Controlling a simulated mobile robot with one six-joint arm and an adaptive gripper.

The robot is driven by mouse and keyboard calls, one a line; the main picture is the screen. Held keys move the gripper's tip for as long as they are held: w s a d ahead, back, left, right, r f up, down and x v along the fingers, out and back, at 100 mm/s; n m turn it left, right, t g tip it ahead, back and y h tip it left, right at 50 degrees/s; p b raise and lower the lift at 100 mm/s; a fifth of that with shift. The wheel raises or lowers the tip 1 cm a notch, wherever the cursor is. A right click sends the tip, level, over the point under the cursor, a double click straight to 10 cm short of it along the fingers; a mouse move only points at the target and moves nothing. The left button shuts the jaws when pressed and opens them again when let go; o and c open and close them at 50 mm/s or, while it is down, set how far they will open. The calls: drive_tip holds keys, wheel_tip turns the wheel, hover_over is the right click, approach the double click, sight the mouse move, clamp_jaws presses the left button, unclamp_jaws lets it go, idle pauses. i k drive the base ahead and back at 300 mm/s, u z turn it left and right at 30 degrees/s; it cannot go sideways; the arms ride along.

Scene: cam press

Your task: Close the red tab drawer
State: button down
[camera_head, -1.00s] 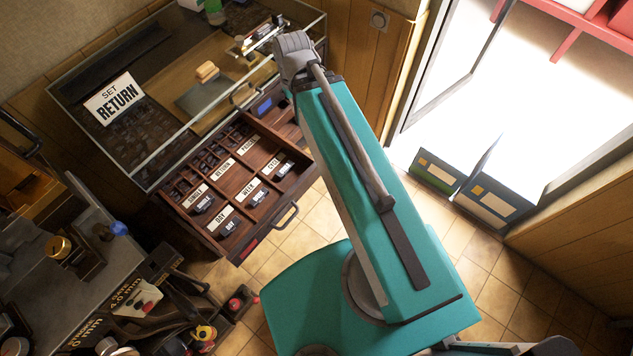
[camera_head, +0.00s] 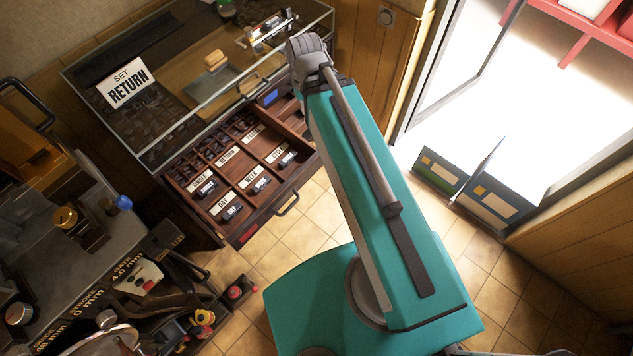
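The red tab drawer (camera_head: 241,222) is a dark wooden drawer pulled out from under a glass-topped case. A red tab (camera_head: 248,233) marks its front left corner, and a metal handle (camera_head: 288,204) sits on its front. Inside are compartments with white labels and small dark type blocks. My teal arm (camera_head: 375,190) stands to the right of the drawer, with its grey joint (camera_head: 305,55) near the case's right end. My gripper is not visible; the arm hides part of the drawer's right end.
A dark press machine (camera_head: 90,245) with controls stands at lower left. Boxes (camera_head: 465,180) stand by the bright doorway at right. Tiled floor (camera_head: 290,235) is clear in front of the drawer.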

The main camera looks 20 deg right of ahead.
sight(251, 144)
drive_tip(key=k, duration=1.8)
drive_tip(key=u, duration=0.9)
drive_tip(key=i, duration=1.05)
drive_tip(key=z, duration=0.05)
